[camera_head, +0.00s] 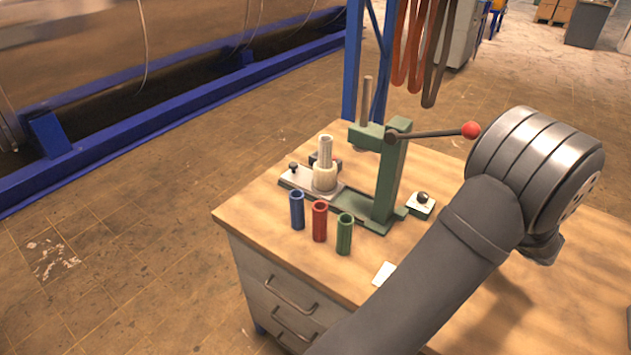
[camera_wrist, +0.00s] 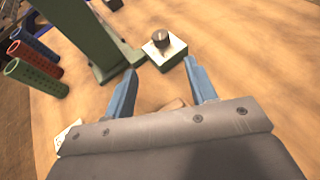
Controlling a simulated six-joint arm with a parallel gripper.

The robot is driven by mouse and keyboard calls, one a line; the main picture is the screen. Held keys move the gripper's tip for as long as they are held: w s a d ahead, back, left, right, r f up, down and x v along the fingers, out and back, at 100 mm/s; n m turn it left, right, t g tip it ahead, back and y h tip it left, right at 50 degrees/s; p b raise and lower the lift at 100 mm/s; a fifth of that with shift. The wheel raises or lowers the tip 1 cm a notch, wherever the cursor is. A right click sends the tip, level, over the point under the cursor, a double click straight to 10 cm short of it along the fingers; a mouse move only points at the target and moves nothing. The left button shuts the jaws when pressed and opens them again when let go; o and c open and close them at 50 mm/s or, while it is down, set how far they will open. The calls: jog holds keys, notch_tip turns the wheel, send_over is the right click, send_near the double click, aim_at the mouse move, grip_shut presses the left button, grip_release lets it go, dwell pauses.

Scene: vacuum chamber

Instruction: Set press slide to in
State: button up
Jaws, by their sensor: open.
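The green arbor press (camera_head: 390,175) stands on the wooden bench, with a lever ending in a red ball (camera_head: 470,130). Its pale slide plate (camera_head: 298,177) extends left of the column, with a small dark knob at its left end. A cream holder with an upright tube (camera_head: 325,165) stands on the slide, left of the ram. The wrist view shows the green column (camera_wrist: 90,35) at upper left. My gripper (camera_wrist: 160,66) is open and empty, its blue fingers pointing towards a pale block with a dark knob (camera_wrist: 165,55). In the head view my arm hides the fingers.
Blue (camera_head: 297,210), red (camera_head: 320,221) and green (camera_head: 345,234) tubes stand along the bench's front left. The pale knobbed block (camera_head: 421,206) sits right of the press base. A white card (camera_head: 384,273) lies near the front edge. The bench's right side looks mostly clear.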

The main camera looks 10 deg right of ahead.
dwell(0.4)
jog(key=w+r+n, duration=0.2)
jog(key=r, duration=0.1)
jog(key=w+r+n, duration=0.2)
jog(key=r, duration=0.2)
jog(key=w+r+n, duration=0.2)
jog(key=w+r, duration=0.1)
jog(key=shift+w+d+r+n, duration=0.1)
jog(key=shift+d+r+n, duration=0.05)
jog(key=shift+r+n, duration=0.15)
jog(key=shift+c, duration=0.2)
jog(key=w+a+r+n, duration=0.4)
jog(key=w+r+n, duration=0.35)
jog(key=r, duration=0.35)
jog(key=w+a+r+n+g, duration=0.1)
jog(key=w+a+r+n, duration=0.5)
jog(key=a, duration=0.2)
jog(key=n+g+h, duration=0.4)
jog(key=n+g, duration=0.4)
jog(key=n, duration=0.5)
send_over(293, 164)
jog(key=s, duration=0.7)
notch_tip(293, 164, down, 16)
jog(key=r, duration=0.1)
jog(key=x, duration=1.7)
jog(key=shift+w+a+f, duration=0.1)
jog(key=shift+w+a, duration=0.05)
jog(key=shift+w, duration=0.15)
